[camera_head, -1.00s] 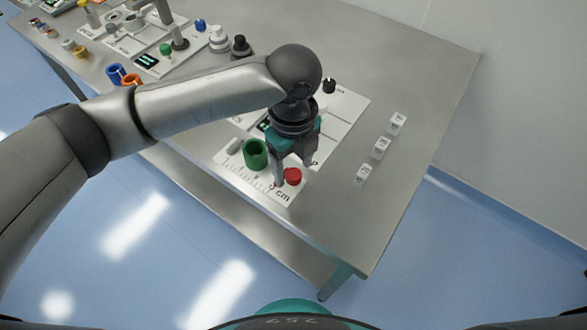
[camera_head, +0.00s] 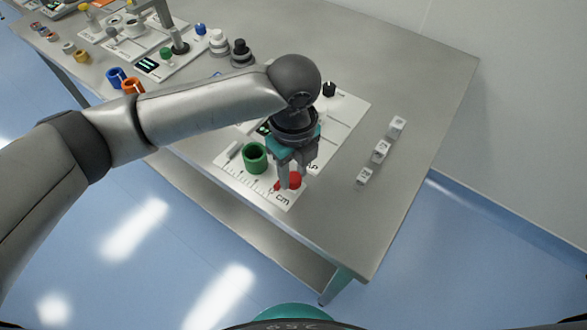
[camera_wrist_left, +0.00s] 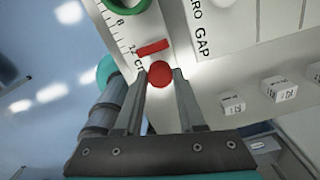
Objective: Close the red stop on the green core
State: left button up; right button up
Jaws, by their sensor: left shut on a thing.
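The red stop (camera_head: 295,181) is at the near end of a white ruled board (camera_head: 232,169), by the "cm" mark. In the left wrist view its round knob (camera_wrist_left: 160,73) sits between my fingertips, with a flat red bar (camera_wrist_left: 153,47) just beyond it. The green core (camera_head: 255,157) is an open ring standing on the same board, apart from the stop and to its left; its edge shows at the top of the left wrist view (camera_wrist_left: 125,7). My left gripper (camera_head: 288,186) points down and is shut on the red knob. My right gripper is not in view.
Several small white labelled blocks (camera_head: 380,151) stand in a row to the right. A black knob (camera_head: 329,89) is on a white panel behind my wrist. Blue and orange rings (camera_head: 131,85) and other boards lie at the far left. The table's front edge is close to the ruled board.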

pick_arm(q)
jog(key=shift+w+a+r+p, duration=0.2)
jog(key=shift+w+a+p, duration=0.55)
jog(key=shift+a+p, duration=0.25)
jog(key=shift+w+a+f, duration=0.1)
jog(key=shift+w+a, duration=0.25)
jog(key=shift+a, duration=0.1)
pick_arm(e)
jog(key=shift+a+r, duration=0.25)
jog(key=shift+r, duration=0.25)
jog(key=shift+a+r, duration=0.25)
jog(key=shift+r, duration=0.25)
pick_arm(q)
jog(key=o, duration=1)
jog(key=shift+s, duration=0.1)
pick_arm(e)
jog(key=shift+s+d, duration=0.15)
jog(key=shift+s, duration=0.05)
pick_arm(q)
notch_tip(320, 180, up, 15)
jog(key=p, duration=0.3)
jog(key=shift+p, duration=0.4)
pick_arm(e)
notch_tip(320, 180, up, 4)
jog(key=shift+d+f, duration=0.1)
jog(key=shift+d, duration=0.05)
